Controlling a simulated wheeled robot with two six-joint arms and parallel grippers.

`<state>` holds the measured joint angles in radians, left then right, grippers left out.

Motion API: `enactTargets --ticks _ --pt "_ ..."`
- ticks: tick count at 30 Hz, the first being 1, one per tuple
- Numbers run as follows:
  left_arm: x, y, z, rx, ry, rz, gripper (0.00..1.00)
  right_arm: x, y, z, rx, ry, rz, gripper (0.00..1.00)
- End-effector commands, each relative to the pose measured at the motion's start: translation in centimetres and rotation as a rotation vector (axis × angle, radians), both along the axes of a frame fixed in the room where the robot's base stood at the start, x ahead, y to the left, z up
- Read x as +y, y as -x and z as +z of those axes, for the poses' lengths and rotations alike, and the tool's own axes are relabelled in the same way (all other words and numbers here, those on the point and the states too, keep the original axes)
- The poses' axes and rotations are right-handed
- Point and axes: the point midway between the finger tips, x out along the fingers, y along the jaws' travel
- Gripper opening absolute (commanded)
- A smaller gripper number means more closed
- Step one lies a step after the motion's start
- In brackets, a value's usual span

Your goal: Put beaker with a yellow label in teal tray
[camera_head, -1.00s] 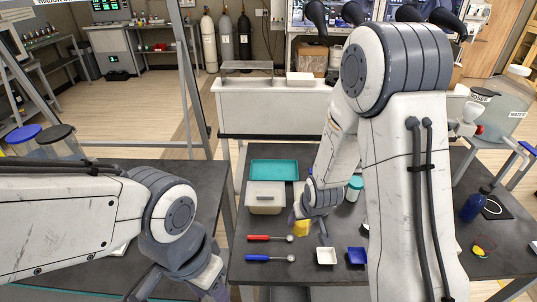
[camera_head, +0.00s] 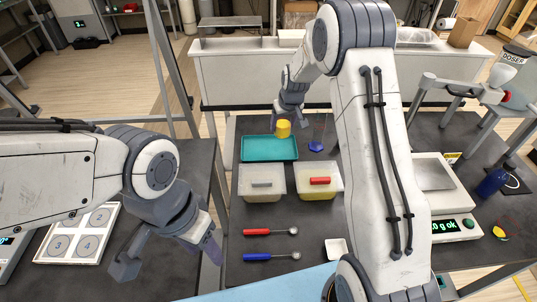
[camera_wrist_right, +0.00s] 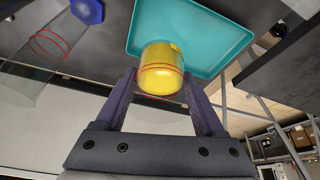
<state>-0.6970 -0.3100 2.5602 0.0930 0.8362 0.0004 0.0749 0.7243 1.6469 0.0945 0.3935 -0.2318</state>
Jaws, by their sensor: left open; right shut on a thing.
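The beaker with a yellow label (camera_head: 283,129) is between the fingers of my right gripper (camera_head: 286,113), which is shut on it. It hangs over the far right part of the teal tray (camera_head: 251,157) in the head view. In the right wrist view the beaker (camera_wrist_right: 160,72) looks yellow with thin red lines, between the purple fingertips (camera_wrist_right: 160,84), with the teal tray (camera_wrist_right: 215,38) behind it. I cannot tell whether the beaker touches the tray. My left gripper (camera_head: 168,255) is open and empty at the lower left.
A red spoon (camera_head: 262,232), a blue spoon (camera_head: 262,257) and a white dish (camera_head: 336,248) lie nearer.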

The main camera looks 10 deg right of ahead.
Motion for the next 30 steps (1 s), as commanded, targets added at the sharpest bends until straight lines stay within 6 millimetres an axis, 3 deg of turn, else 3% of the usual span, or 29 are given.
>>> enactTargets --ticks 1,6,13,20,30 --pt "0.0 0.0 -1.2 0.000 0.000 0.000 0.50 -0.4 -2.0 -0.2 -0.008 -0.002 0.012 0.00" --pt "0.0 0.0 -2.6 0.000 0.000 -0.001 0.50 -1.5 -6.3 1.2 -0.008 -0.013 0.061 0.00" --pt "0.0 0.0 -3.6 0.000 0.000 -0.001 0.50 -2.2 -8.7 3.0 -0.012 -0.023 0.110 0.00" --pt "0.0 0.0 -3.1 0.000 0.000 -0.001 0.50 -0.7 -8.0 2.5 -0.008 -0.027 0.124 0.00" --pt "0.0 0.0 -0.7 0.000 0.000 0.000 0.50 5.2 -3.8 -1.6 -0.007 -0.025 0.124 0.00"
